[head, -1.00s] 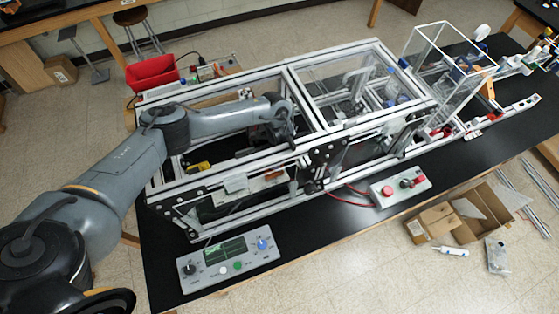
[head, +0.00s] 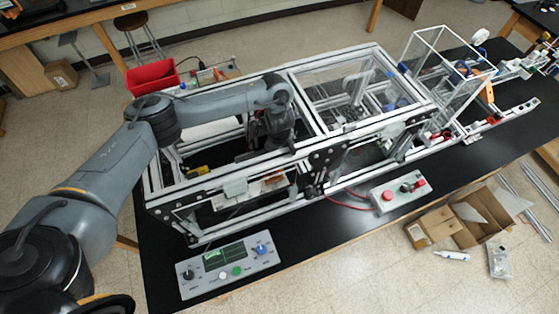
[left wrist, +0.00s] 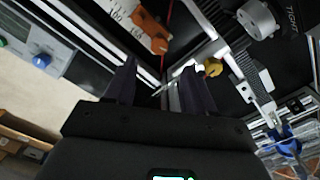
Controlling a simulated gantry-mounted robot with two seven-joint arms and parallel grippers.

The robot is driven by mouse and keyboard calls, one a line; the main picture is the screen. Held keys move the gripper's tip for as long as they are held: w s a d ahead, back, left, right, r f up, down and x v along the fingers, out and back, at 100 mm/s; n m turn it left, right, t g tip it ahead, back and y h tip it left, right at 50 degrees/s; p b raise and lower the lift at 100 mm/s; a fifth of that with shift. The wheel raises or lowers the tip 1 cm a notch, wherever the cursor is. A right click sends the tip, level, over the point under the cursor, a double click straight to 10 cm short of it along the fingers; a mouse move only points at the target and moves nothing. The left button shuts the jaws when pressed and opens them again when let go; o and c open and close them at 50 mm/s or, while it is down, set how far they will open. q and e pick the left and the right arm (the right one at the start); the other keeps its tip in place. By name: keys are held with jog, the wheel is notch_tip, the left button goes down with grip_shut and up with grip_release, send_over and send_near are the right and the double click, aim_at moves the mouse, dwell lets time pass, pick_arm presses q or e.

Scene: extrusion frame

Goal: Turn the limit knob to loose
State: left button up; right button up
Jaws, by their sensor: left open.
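A round grey knob (left wrist: 258,18) with the word TIGHT printed beside it shows at the top right of the left wrist view. Its pointer setting is not clear, and I cannot make it out in the head view. My left gripper (left wrist: 160,80) is open and empty, with its two dark fingers apart. The knob is beyond the right finger and not between the fingers. In the head view my left arm reaches over the extrusion frame (head: 222,181), with the hand down inside its middle; the fingertips are hidden there. My right gripper is out of view.
A control panel (head: 229,263) with a black knob and a blue knob (head: 262,249) lies at the front left. A red-button box (head: 400,192) sits in front of the frame. In the wrist view an orange part (left wrist: 150,30) and a yellow part (left wrist: 213,67) are near the fingers.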

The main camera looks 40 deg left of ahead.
pick_arm(q)
notch_tip(320, 180, up, 3)
jog(key=shift+r+p, duration=0.1)
jog(key=shift+p, duration=0.35)
